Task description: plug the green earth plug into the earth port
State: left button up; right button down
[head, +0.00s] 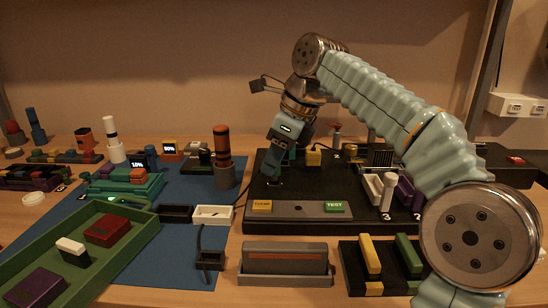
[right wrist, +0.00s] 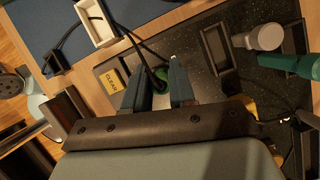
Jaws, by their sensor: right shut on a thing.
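The right gripper (head: 271,168) reaches down over the left part of the black panel (head: 300,226). In the right wrist view its two fingers (right wrist: 158,92) are shut on the green earth plug (right wrist: 160,74), which has a black cable running from it. The fingers hide part of the plug, and its tip cannot be made out. The plug is close to the panel surface, beside the yellow CLEAR button (right wrist: 113,79). I cannot tell whether it touches the panel. The earth port cannot be made out. My left gripper is not in view.
The panel also carries a green TEST button (head: 334,207) and a yellow block (head: 314,158). A white tray (head: 213,215) and a green tray (head: 30,250) lie to the left, on or by a blue mat (head: 180,262). Yellow and green bars (head: 370,255) stand in front.

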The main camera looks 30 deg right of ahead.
jog(key=shift+f+b, duration=0.6)
jog(key=shift+f, duration=0.3)
jog(key=c, duration=0.8)
grip_release()
jog(key=shift+c, duration=0.2)
jog(key=p+v, duration=0.4)
jog(key=v, duration=0.9)
jog(key=shift+r, duration=0.45)
